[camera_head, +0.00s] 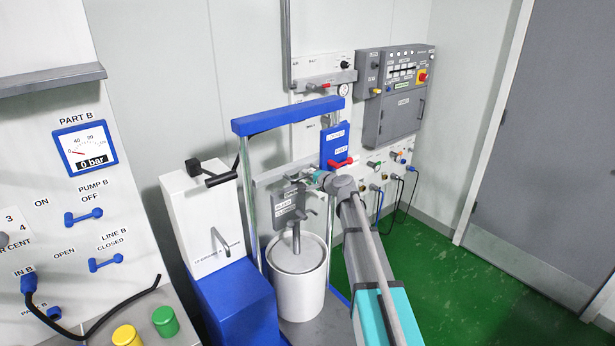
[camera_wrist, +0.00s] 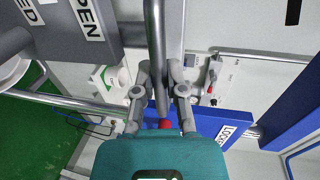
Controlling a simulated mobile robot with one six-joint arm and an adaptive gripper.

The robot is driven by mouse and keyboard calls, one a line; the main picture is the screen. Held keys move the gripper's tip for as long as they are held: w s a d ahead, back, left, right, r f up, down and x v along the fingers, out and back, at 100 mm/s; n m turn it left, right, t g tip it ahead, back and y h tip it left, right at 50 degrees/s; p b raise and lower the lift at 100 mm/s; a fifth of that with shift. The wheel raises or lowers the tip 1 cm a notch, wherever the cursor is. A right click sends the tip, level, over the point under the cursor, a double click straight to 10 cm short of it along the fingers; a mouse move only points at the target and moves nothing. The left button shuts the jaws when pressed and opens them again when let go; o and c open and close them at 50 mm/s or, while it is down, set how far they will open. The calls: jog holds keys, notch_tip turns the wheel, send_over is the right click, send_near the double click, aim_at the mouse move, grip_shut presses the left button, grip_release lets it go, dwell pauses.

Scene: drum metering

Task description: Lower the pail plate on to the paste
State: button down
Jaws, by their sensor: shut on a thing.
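The white pail (camera_head: 299,297) stands under a blue-topped frame (camera_head: 290,115) with metal posts. The grey round pail plate (camera_head: 297,254) shows at the pail's mouth, with a grey stem (camera_head: 296,236) rising from it. I cannot see any paste. A grey block (camera_head: 288,205) with white labels sits above the stem. In the wrist view my gripper (camera_wrist: 160,98) is shut on a grey bar (camera_wrist: 155,40). The bar's far end is hidden.
A blue lock panel (camera_head: 335,143) with a red handle (camera_head: 344,162) is just behind my gripper. A white and blue unit (camera_head: 210,220) stands left of the pail. Hoses and valves (camera_head: 385,180) line the wall at right. Green floor (camera_head: 440,290) is clear at right.

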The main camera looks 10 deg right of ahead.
jog(key=c, duration=0.7)
grip_release()
notch_tip(320, 180, up, 10)
jog(key=p, duration=1)
jog(key=shift+r, duration=0.1)
jog(key=p+v, duration=0.3)
jog(key=v, duration=1.1)
jog(key=shift+s+a+f+n+g+h+b, duration=0.45)
jog(key=shift+s+a+f+n+g+b, duration=1.05)
jog(key=shift+s+f, duration=1.65)
jog(key=shift+s+a+f+n+g+h+b, duration=0.5)
jog(key=shift+s+a+f+n+g+b, duration=0.65)
jog(key=shift+s+a+f+n+g, duration=1.85)
jog(key=shift+s+a+f+n+g+h+b, duration=0.55)
jog(key=shift+s+f+b, duration=0.75)
jog(key=shift+s+f, duration=2)
